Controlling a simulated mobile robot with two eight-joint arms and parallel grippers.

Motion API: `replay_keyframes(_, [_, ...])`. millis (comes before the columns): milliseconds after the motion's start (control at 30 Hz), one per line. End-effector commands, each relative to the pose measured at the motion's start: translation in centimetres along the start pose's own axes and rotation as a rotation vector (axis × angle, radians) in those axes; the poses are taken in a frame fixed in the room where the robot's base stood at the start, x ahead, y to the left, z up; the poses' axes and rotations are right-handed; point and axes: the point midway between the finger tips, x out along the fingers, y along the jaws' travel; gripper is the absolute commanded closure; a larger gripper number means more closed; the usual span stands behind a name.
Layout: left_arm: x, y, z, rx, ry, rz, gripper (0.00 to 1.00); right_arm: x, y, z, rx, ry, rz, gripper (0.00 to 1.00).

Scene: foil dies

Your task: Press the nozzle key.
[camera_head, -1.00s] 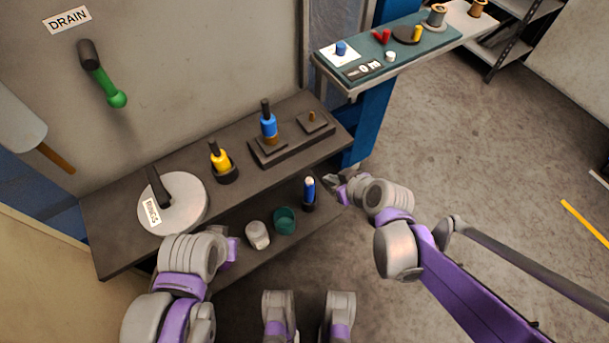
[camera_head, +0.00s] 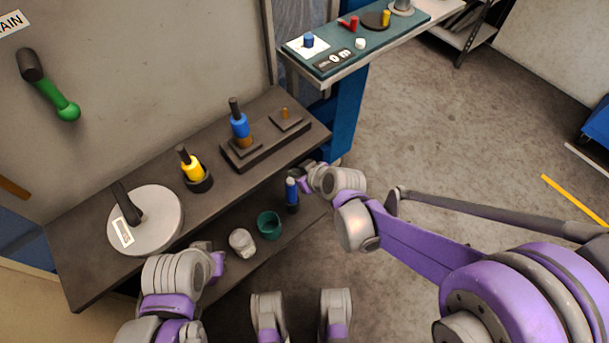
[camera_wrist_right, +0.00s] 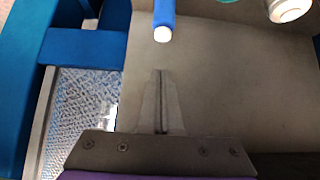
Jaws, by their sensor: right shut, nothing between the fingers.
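No label marks a nozzle key, so I cannot tell for sure which thing it is. An upright blue cylinder with a pale tip (camera_head: 291,189) stands in a dark base on the lower shelf. It also shows in the right wrist view (camera_wrist_right: 164,14), with its white end just beyond my fingertips. My right gripper (camera_head: 307,171) is beside the cylinder's top; in the wrist view its fingers (camera_wrist_right: 162,76) are shut and empty, with a visible gap to the cylinder. My left gripper (camera_head: 216,264) is low at the left, its fingers mostly hidden.
A green cup (camera_head: 269,225) and a white cup (camera_head: 242,243) stand left of the cylinder. On the dark bench (camera_head: 85,220) are a grey disc (camera_head: 160,235), a yellow bottle (camera_head: 192,168) and a blue-topped device (camera_head: 240,126). A teal shelf (camera_head: 345,60) holds small items.

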Motion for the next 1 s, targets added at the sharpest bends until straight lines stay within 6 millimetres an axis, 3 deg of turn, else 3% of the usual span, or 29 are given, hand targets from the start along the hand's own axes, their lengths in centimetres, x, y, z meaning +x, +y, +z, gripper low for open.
replay_keyframes(100, [1.1, 0.0, 0.3, 0.000, -0.004, 0.000, 1.00, 2.3, 0.0, 0.7, 0.002, 0.000, 0.000, 1.00])
replay_keyframes(300, [2.1, 0.0, 0.6, 0.000, -0.007, 0.000, 1.00, 3.9, 0.0, 2.4, 0.002, 0.000, 0.000, 1.00])
replay_keyframes(767, [2.2, 0.0, 0.6, 0.000, -0.007, 0.000, 1.00, 4.2, 0.0, 2.8, 0.001, 0.000, 0.000, 1.00])
replay_keyframes(1000, [3.9, 0.0, 1.0, 0.000, -0.012, 0.000, 1.00, 5.7, 0.0, 4.3, 0.000, -0.003, -0.001, 1.00])
